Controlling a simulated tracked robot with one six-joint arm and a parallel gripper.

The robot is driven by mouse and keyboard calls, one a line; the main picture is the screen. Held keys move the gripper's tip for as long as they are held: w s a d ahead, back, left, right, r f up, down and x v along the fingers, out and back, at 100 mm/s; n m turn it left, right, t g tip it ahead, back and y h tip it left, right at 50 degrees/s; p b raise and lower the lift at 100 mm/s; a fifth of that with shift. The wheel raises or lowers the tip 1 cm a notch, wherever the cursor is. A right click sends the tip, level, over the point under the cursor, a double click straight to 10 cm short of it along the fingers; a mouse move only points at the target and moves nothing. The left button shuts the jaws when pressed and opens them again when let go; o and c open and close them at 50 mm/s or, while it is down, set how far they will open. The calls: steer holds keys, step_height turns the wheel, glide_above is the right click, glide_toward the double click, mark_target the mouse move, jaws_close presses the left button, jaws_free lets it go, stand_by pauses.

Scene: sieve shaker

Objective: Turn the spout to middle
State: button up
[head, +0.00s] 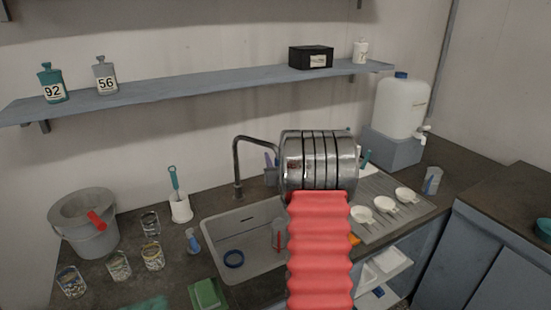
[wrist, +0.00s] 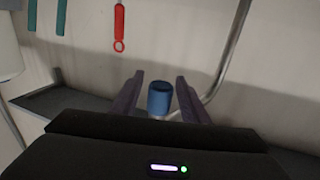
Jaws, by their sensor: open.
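The grey metal spout (head: 237,160) rises behind the sink and bends right; its end is hidden by my arm in the head view. In the wrist view a metal pipe (wrist: 229,55) curves down to a blue cylindrical end piece (wrist: 160,98). My gripper (wrist: 158,88) is open, with one dark finger on each side of the blue piece. I see gaps on both sides, so the fingers do not look closed on it. In the head view my gripper is mostly hidden behind my arm.
A white holder with a brush (head: 180,208) and a grey bucket (head: 90,242) stand left. White cups (head: 385,204) stand on the drainer at right. A red-handled tool (wrist: 119,25) hangs on the wall.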

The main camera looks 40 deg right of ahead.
steer(key=shift+w+d, duration=0.2)
steer(key=shift+w, duration=0.1)
jaws_close()
stand_by(0.4)
